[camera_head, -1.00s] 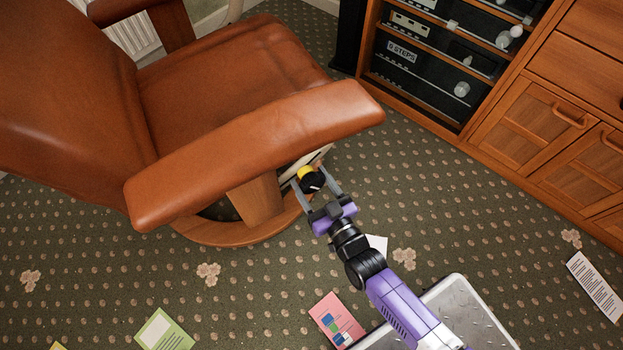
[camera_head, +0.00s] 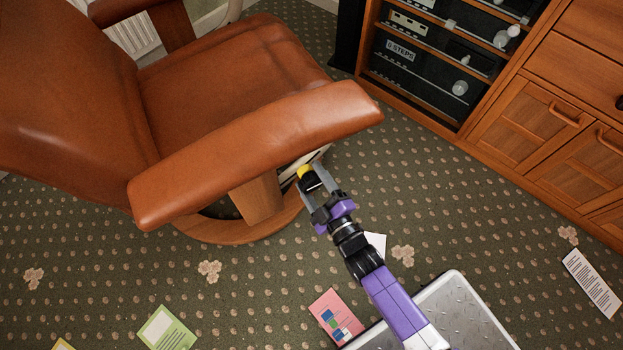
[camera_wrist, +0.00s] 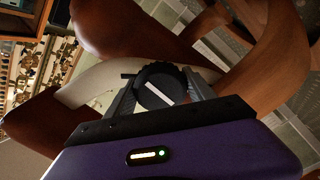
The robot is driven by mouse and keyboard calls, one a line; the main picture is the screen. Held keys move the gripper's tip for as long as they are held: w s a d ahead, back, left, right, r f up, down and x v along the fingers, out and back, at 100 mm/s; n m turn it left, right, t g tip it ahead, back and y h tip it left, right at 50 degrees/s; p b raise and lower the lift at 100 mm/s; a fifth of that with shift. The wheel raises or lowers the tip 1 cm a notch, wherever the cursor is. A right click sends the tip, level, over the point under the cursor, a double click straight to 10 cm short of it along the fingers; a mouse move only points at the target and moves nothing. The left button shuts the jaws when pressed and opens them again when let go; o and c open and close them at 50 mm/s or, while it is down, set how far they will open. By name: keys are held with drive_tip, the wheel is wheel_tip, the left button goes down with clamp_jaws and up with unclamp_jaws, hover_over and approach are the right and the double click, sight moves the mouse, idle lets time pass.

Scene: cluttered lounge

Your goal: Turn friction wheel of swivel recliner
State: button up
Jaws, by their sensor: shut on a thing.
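The swivel recliner (camera_head: 230,85) is brown leather on a round wooden base, at the left of the head view. Its friction wheel (camera_wrist: 158,86), black with a white line on its face, sits on the side below the near armrest. My gripper (camera_head: 312,181) reaches in under the front end of the armrest and is shut on the wheel. In the wrist view, one finger is on each side of the wheel, and the white line is tilted.
A wooden cabinet (camera_head: 535,115) with audio shelves stands at the right. Cards and papers lie on the patterned carpet, among them a pink card (camera_head: 336,317) and a green card (camera_head: 166,329). The near armrest (camera_head: 260,150) overhangs my gripper closely.

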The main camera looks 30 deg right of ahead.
drive_tip(key=shift+n+b, duration=0.5)
drive_tip(key=shift+n, duration=1.8)
drive_tip(key=o, duration=1.4)
drive_tip(key=shift+c, duration=0.2)
drive_tip(key=shift+s, duration=0.1)
drive_tip(key=s+p, duration=0.2)
drive_tip(key=s, duration=0.5)
drive_tip(key=shift+s+a, duration=0.15)
drive_tip(key=shift+s, duration=0.2)
